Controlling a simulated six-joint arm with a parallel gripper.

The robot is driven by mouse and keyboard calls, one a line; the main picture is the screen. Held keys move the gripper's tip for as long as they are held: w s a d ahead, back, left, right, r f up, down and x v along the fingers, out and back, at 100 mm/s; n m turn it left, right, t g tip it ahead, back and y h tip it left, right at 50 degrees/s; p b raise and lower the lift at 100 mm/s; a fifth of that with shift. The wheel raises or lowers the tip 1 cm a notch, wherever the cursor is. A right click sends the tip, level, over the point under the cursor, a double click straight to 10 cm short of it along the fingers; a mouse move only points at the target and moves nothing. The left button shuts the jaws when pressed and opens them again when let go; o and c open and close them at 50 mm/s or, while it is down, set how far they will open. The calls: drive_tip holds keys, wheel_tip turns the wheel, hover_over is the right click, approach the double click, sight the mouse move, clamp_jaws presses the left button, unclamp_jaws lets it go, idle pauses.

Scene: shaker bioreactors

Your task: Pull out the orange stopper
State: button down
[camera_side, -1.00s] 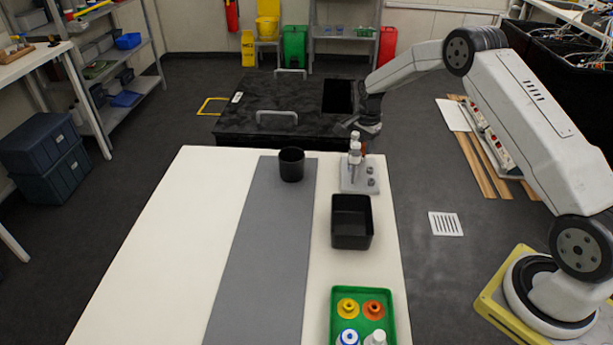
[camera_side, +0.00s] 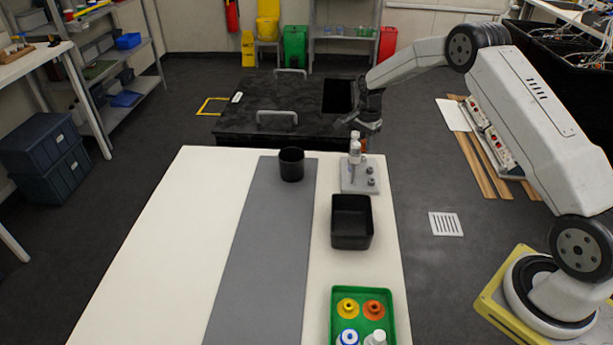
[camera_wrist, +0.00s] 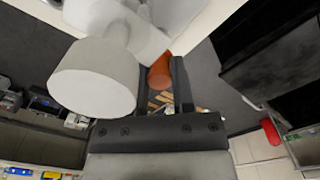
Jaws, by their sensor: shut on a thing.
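In the side view the orange stopper (camera_side: 362,142) is a small spot just below my gripper (camera_side: 364,126), over the far right end of the table. My gripper is shut on the stopper. A white-capped vessel (camera_side: 355,152) stands upright on a small grey rack (camera_side: 352,184), close beside the stopper. The stopper's lower end is too small to make out.
A black square bin (camera_side: 351,239) stands nearer on the table, and a black round cup (camera_side: 291,178) is to the left. A green tray (camera_side: 335,313) holds yellow and orange pieces and white-topped bottles. The grey strip (camera_side: 263,260) is mostly clear.

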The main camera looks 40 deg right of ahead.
drive_tip(key=shift+r, duration=0.1)
drive_tip(key=shift+r, duration=1.4)
